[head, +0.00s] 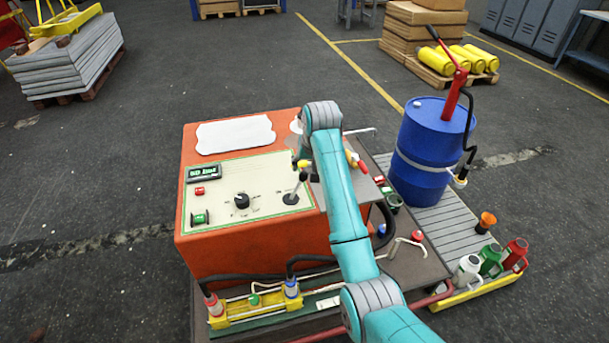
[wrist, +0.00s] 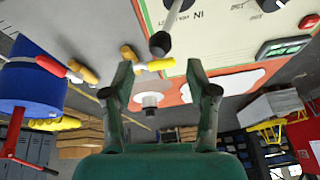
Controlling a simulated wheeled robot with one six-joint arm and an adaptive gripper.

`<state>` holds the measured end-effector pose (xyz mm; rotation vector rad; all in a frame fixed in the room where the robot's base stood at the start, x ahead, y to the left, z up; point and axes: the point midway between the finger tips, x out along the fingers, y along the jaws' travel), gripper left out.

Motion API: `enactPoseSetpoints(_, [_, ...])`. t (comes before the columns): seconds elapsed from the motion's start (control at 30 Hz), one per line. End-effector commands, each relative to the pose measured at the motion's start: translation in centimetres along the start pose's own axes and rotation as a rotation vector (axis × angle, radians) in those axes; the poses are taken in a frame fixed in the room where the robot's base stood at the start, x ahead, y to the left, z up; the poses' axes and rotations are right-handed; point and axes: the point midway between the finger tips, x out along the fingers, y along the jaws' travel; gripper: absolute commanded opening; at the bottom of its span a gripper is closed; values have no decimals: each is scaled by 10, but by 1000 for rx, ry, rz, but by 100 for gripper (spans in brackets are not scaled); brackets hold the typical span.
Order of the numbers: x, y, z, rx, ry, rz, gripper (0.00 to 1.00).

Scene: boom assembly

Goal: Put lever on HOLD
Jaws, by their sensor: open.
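The lever (head: 302,180) stands on the cream control panel (head: 265,168) of the orange box, near the panel's right side. Its thin shaft rises from a round black base and leans slightly right. In the wrist view its black knob (wrist: 160,43) hangs at the top centre, in line with the gap between my fingertips and apart from both. My gripper (wrist: 160,70) is open and empty, its two green fingers spread. In the head view my teal arm hides the gripper. The lettering around the lever is too small to read in the head view; "IN" shows in the wrist view.
Yellow and red handles (wrist: 68,70) lie close by. A blue drum (head: 432,145) stands at right.

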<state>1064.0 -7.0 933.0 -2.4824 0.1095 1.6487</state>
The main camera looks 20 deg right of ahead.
Motion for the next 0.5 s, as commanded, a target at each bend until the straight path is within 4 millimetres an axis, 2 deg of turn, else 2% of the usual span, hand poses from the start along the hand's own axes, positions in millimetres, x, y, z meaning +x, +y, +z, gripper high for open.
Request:
enactPoseSetpoints(0.2, [40, 0, 1, 0, -3, 0, 58])
enactPoseSetpoints(0.5, [73, 0, 0, -1, 0, 0, 58])
